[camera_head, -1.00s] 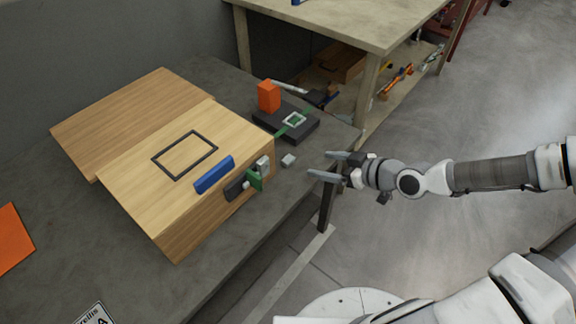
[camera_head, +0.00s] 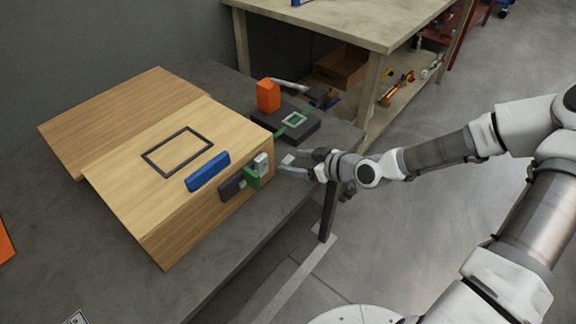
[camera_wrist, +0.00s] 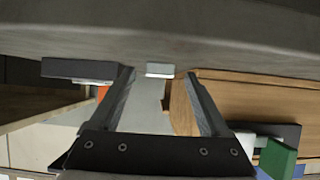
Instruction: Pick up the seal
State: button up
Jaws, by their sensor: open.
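A small light grey block, which I take for the seal (camera_head: 288,159), lies on the grey bench between the wooden box and the dark base. In the wrist view the seal (camera_wrist: 160,69) shows between and just beyond my fingertips. My gripper (camera_head: 287,161) is open and low at the bench edge, its two fingers pointing left towards the seal. In the wrist view my gripper (camera_wrist: 160,77) has nothing clamped between its fingers. I cannot tell whether either finger touches the seal.
The wooden box (camera_head: 120,195) stands close on the left, with a blue bar (camera_head: 208,172) and a green part (camera_head: 252,178) on it. A dark base (camera_head: 299,129) lies behind, beside an orange block (camera_head: 268,95). A wooden table (camera_head: 330,20) stands further back.

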jog(key=shift+w+a+f, duration=0.15)
jog(key=shift+w+a, duration=0.05)
jog(key=shift+c, duration=0.2)
grip_shut()
